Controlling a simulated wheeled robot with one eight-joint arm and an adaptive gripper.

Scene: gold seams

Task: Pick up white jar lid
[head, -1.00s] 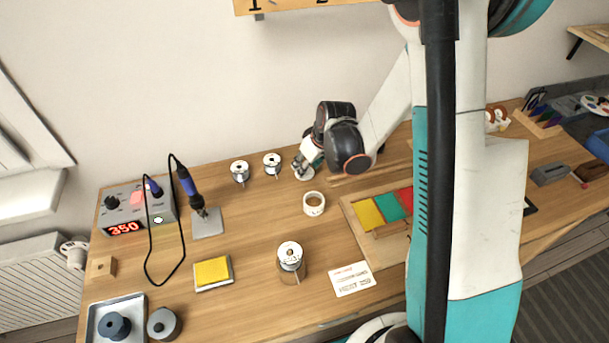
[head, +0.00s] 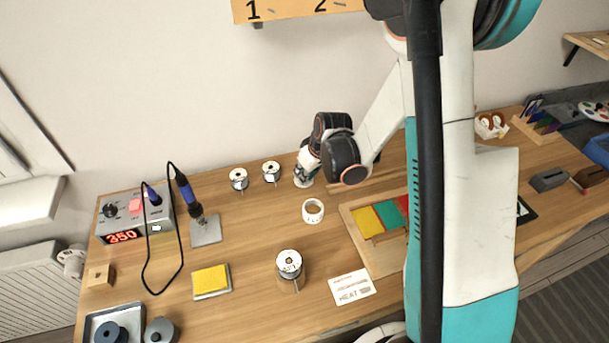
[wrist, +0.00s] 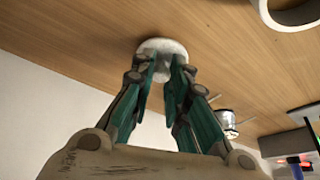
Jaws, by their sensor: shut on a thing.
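The white jar lid is a round white disc (wrist: 172,46) between my fingertips in the wrist view. In the head view it is a small pale shape (head: 303,183) under my gripper, mostly covered. My gripper (wrist: 164,66) is shut on the lid, with one green-and-grey finger on each side. In the head view my gripper (head: 304,177) points down at the back of the wooden table. I cannot tell whether the lid still touches the table.
Two spools (head: 271,172) (head: 238,179) stand left of my gripper, and a white tape roll (head: 313,211) lies in front. A wooden tray (head: 364,250) with coloured panes is at the right. A soldering iron (head: 186,194) stands further left.

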